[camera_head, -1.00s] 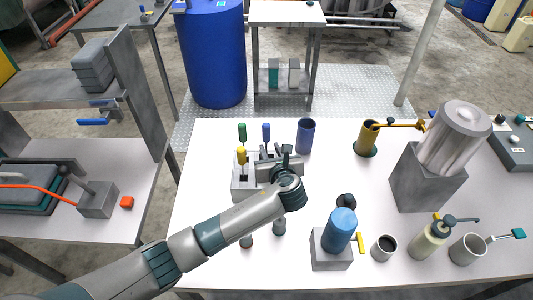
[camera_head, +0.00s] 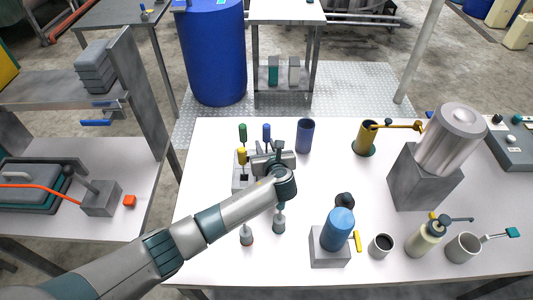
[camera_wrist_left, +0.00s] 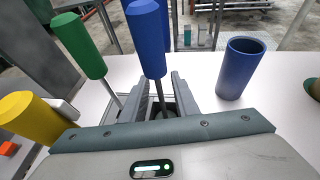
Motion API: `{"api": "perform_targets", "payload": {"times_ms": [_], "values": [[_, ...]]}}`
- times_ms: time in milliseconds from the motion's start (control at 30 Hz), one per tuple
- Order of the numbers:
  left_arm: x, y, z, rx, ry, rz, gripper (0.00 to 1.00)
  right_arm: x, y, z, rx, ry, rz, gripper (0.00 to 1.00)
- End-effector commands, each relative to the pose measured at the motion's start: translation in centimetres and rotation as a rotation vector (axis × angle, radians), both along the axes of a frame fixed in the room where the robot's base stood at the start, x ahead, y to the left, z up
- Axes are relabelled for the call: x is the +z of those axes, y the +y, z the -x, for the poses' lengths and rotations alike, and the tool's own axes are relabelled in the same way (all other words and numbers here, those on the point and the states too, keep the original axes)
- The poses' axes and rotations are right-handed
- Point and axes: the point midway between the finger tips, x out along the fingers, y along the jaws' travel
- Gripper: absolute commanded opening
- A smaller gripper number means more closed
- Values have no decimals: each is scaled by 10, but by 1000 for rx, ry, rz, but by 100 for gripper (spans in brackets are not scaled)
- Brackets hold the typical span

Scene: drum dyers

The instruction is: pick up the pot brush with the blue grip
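The brush with the blue grip (camera_head: 266,134) stands upright in the grey holder block (camera_head: 240,187), right of the green-grip brush (camera_head: 243,133) and the yellow-grip brush (camera_head: 241,157). My left gripper (camera_head: 268,160) is low over the block and hides part of it. In the left wrist view the blue grip (camera_wrist_left: 148,38) rises above my left gripper (camera_wrist_left: 160,98). Its thin shaft passes between the two fingers, with gaps beside it, so the fingers look open around it. The shaft's lower end is hidden. My right gripper is in neither view.
A dark blue cup (camera_head: 304,136) stands right of the brushes; it also shows in the left wrist view (camera_wrist_left: 241,68). The green (camera_wrist_left: 80,45) and yellow (camera_wrist_left: 36,117) grips are close to the left gripper. A blue cylinder (camera_head: 338,230) stands in front on the right.

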Motion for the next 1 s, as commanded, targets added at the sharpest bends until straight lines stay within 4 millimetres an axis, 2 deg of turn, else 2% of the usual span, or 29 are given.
{"api": "perform_targets", "payload": {"times_ms": [267,767,800,900,1000], "values": [[-8,4,-19,0,0,0,28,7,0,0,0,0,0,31],[-9,4,-20,-1,1,1,28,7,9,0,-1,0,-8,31],[-9,4,-20,-1,1,1,25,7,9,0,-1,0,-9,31],[-9,4,-20,-1,1,1,1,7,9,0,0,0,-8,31],[-9,4,-20,-1,1,1,0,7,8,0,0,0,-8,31]]}}
